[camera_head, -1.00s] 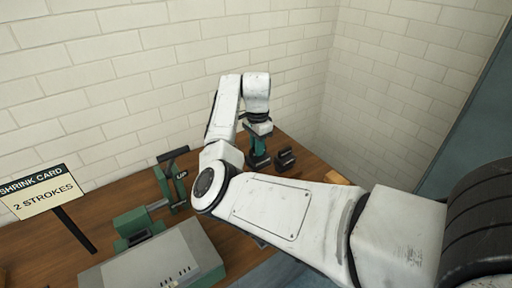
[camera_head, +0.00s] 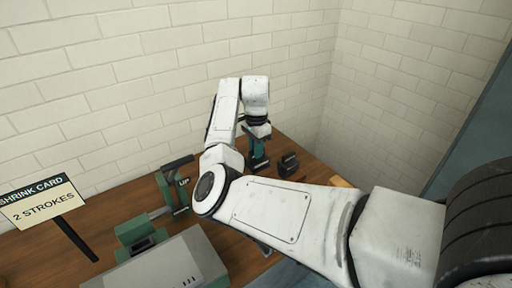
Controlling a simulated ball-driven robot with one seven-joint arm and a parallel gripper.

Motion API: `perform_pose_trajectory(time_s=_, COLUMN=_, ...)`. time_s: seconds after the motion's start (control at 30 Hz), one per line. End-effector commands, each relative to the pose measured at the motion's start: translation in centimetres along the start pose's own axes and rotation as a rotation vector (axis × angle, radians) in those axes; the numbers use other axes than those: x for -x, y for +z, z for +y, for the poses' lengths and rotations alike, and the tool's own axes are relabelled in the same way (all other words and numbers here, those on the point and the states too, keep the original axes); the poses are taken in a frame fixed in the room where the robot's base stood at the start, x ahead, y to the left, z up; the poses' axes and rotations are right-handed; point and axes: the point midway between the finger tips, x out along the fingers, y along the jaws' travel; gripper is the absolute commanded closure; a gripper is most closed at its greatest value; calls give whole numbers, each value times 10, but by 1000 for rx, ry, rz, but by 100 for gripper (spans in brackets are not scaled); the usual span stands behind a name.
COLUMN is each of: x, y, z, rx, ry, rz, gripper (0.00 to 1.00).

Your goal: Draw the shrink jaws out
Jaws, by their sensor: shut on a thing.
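My gripper (camera_head: 258,133) points down at the far end of the bench and is small in view. It is shut on a green and dark upright piece (camera_head: 258,154) just below it; I cannot tell whether this is the shrink jaws. Its lower end is at or near the bench top. The green machine (camera_head: 137,230) stands at left, with a dark lever marked UP (camera_head: 183,182). My arm crosses in front and hides part of the bench.
A dark notched block (camera_head: 288,164) sits just right of the held piece. A grey box (camera_head: 165,268) is at the front, and a shrink card reading 2 STROKES (camera_head: 42,203) stands at left. The brick wall is close behind the wooden bench (camera_head: 95,262).

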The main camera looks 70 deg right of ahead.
Motion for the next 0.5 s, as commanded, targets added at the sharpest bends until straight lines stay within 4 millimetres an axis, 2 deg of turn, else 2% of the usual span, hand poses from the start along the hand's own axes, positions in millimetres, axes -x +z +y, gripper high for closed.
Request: perform_pose_trajectory(time_s=0.5, x=-39, y=-1, z=0, rx=0, ry=-1, rz=3, gripper=100)
